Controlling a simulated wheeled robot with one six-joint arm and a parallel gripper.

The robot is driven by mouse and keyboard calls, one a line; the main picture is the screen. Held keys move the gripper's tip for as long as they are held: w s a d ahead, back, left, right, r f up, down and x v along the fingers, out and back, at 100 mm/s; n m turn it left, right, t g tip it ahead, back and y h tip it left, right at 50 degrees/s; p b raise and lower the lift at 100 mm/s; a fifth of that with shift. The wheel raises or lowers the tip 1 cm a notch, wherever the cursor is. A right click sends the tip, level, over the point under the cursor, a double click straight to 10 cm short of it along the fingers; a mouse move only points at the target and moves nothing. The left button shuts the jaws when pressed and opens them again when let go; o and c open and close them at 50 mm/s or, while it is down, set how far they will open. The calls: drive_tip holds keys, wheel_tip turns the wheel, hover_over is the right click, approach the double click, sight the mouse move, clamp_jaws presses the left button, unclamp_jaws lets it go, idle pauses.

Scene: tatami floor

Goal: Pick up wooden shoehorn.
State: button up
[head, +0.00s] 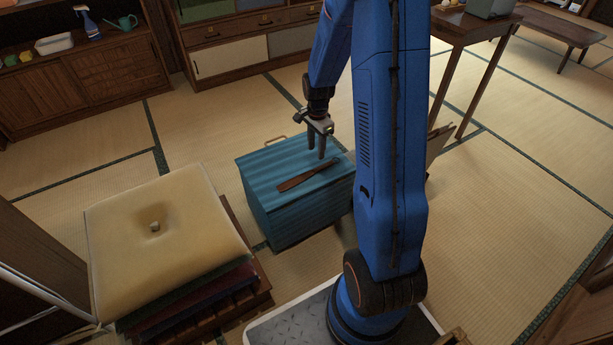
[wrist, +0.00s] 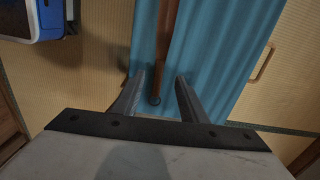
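The wooden shoehorn (head: 304,177) is long, flat and brown. It lies on top of a teal ribbed box (head: 262,217), running diagonally across its lid. In the wrist view the shoehorn (wrist: 165,50) runs down from the top edge, and its near end lies between my two fingers as seen from there. My gripper (head: 316,156) points down over the back part of the lid, behind the shoehorn. Its fingers are apart, with nothing held between them; it also shows in the wrist view (wrist: 160,92). I cannot tell the exact height of the fingertips above the lid.
A stack of cushions (head: 110,235) stands left of the box. A wooden cabinet (head: 75,85) and drawers (head: 245,60) stand behind, and a wooden table (head: 465,25) at the back right. The tatami floor at the right is mostly clear.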

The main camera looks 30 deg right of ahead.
sight(316, 170)
drive_tip(key=shift+f, duration=4.9)
